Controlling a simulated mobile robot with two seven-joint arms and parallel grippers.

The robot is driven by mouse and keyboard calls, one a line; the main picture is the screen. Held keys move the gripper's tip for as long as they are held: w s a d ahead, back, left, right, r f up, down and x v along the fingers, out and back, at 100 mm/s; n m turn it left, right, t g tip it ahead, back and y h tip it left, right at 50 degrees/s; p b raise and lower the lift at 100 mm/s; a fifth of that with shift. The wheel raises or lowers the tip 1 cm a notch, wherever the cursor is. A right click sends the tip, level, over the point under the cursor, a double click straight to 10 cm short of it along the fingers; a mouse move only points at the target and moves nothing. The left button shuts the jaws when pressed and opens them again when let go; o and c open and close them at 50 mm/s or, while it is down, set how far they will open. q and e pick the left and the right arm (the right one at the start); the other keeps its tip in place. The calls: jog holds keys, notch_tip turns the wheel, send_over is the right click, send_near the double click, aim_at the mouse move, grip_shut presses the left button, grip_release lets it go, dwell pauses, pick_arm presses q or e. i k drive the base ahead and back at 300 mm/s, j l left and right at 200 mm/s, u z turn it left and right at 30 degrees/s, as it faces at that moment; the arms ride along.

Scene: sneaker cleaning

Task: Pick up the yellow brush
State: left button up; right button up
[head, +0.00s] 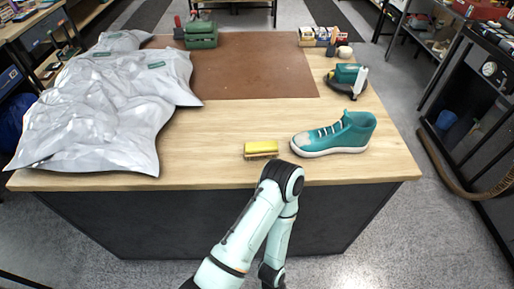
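The yellow brush (261,148) lies on the wooden table (210,160) near its front edge, left of the teal sneaker (340,136). Its yellow back faces up. The elbow of one of my arms (245,235) is just below it in the picture, in front of the table edge, apart from the brush. This arm folds back down toward the bottom of the picture. Neither of my grippers shows, so their state is hidden.
Large grey plastic bags (100,110) cover the table's left side. A brown mat (260,68) lies at the back middle. A green box (201,36), a green and black tool (346,78) and small boxes (318,37) stand around it. The wood left of the brush is clear.

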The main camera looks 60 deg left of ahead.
aim_at(258, 149)
jog(key=l+u, duration=0.15)
jog(key=u, duration=1.8)
jog(key=k+j, duration=0.05)
jog(key=j, duration=0.05)
